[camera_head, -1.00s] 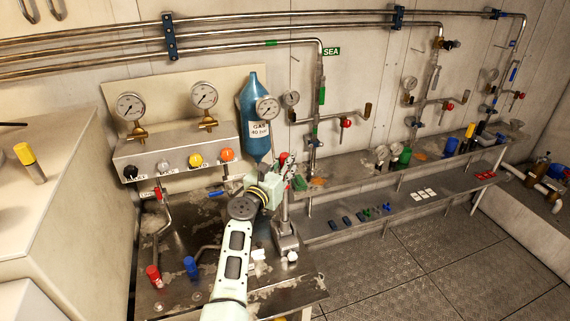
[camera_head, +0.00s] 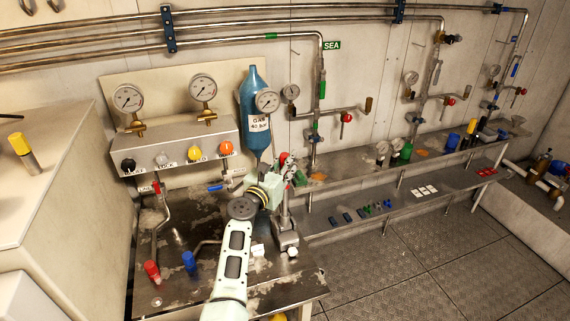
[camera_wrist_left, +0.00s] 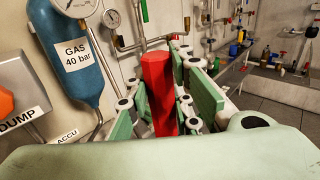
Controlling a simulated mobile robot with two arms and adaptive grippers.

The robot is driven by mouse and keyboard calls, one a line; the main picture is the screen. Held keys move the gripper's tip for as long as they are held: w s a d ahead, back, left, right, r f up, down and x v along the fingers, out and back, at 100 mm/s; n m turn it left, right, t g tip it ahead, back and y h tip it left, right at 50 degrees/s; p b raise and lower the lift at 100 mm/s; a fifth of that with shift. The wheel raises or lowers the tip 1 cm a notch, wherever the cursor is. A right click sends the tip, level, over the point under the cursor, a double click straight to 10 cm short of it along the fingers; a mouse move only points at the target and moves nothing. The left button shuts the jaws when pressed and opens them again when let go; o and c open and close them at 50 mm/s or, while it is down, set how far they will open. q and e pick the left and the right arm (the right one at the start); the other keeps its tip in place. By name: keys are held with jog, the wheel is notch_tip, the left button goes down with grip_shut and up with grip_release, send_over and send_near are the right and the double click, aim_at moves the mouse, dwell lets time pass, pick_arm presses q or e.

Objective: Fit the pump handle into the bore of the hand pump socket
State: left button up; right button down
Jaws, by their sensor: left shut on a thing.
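My left gripper (camera_head: 281,172) is above the right part of the steel bench, beside the grey upright hand pump (camera_head: 286,238). In the left wrist view its green-padded fingers (camera_wrist_left: 165,108) are shut on a red grip, which I take to be the pump handle (camera_wrist_left: 159,85). The grip stands roughly upright between the pads. Its lower end is hidden behind the gripper body. The socket's bore cannot be made out, and I cannot tell whether the handle touches the socket. My right gripper is not in view.
A blue gas bottle (camera_head: 254,100) hangs on the wall close behind the left gripper. A valve panel with gauges (camera_head: 180,147) stands at the back left. Red (camera_head: 152,271) and blue (camera_head: 189,261) parts stand on the bench (camera_head: 215,285). A low shelf (camera_head: 345,192) runs right.

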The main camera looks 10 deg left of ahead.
pick_arm(q)
jog(key=shift+f+b, duration=0.75)
jog(key=shift+f, duration=0.05)
jog(key=o, duration=1)
jog(key=shift+o, duration=0.2)
jog(key=shift+f, duration=0.1)
